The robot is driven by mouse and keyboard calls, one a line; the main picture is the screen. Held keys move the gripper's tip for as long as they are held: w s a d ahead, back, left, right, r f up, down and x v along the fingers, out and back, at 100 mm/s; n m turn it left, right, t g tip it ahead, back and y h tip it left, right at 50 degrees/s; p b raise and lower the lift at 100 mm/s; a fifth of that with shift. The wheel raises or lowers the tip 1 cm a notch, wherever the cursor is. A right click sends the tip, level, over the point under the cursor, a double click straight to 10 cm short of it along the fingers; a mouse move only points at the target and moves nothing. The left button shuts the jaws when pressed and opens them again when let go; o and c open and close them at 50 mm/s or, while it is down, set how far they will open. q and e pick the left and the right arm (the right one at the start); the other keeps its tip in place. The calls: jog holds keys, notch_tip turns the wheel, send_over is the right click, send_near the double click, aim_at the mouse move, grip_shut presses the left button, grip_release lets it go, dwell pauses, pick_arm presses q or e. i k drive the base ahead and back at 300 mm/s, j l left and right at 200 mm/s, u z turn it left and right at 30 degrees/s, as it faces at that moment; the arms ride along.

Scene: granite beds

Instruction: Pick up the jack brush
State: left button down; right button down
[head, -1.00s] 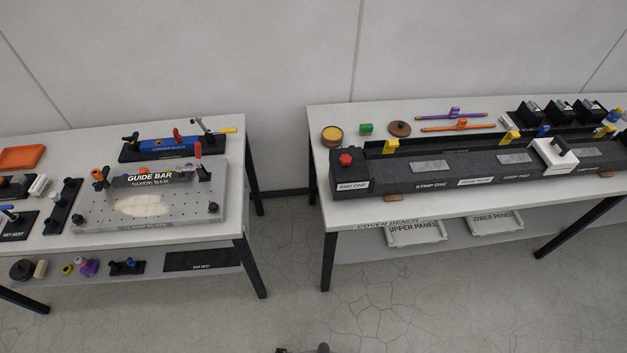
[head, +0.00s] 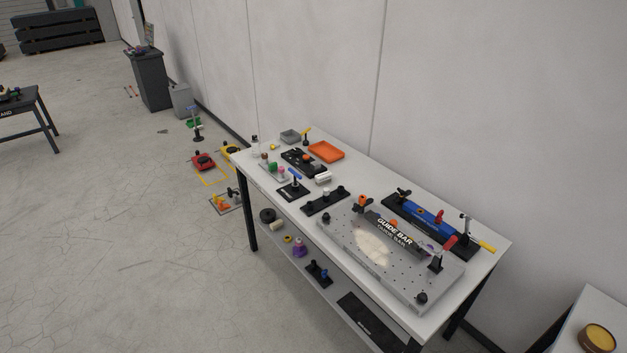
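I cannot tell for certain which thing is the jack brush; no label for it is readable. Small tools stand on the floor by the wall in the head view: a red low device (head: 204,161), a yellow one (head: 230,150) close to it, an orange piece on a grey plate (head: 222,201), and an upright tool with a blue top (head: 193,108). They are too small to make out in detail. Neither of my grippers is in view.
A white bench (head: 465,309) carries the guide bar plate (head: 340,240), a blue clamp fixture (head: 423,213) and an orange tray (head: 326,151). A dark cabinet (head: 150,82) and a grey bin (head: 181,101) stand by the wall. The floor at left is largely clear.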

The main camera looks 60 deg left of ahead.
aim_at(323, 178)
jog(key=u, duration=1.95)
